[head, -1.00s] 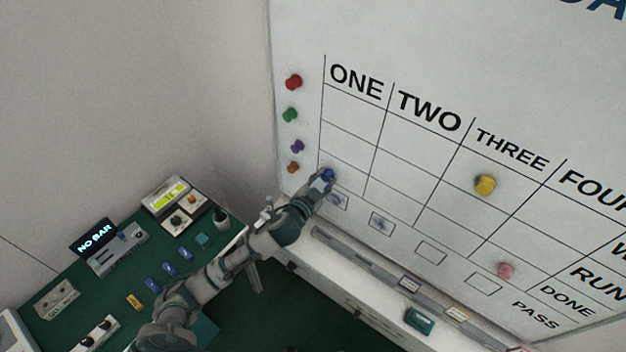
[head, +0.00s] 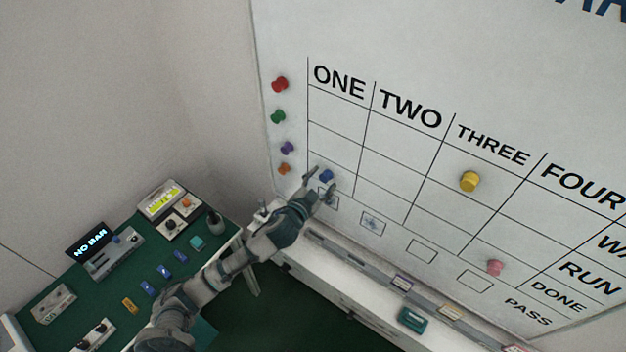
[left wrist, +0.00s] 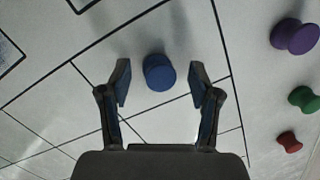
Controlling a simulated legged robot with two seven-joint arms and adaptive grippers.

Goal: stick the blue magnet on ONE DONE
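The blue magnet (head: 326,175) sits on the whiteboard in the ONE column, in the lowest grid row, which appears to line up with DONE. My left gripper (head: 321,191) is just below and in front of it, with its fingers spread. In the left wrist view, the blue magnet (left wrist: 158,72) shows between and slightly beyond the two open fingertips (left wrist: 160,82), with clear gaps on both sides. My right gripper is not in view.
Red (head: 280,84), green (head: 278,117), purple (head: 287,148) and orange (head: 284,169) magnets line the board's left edge. A yellow magnet (head: 469,181) and a pink magnet (head: 494,268) are farther right. A ledge (head: 352,262) runs below; a green bench (head: 70,292) stands left.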

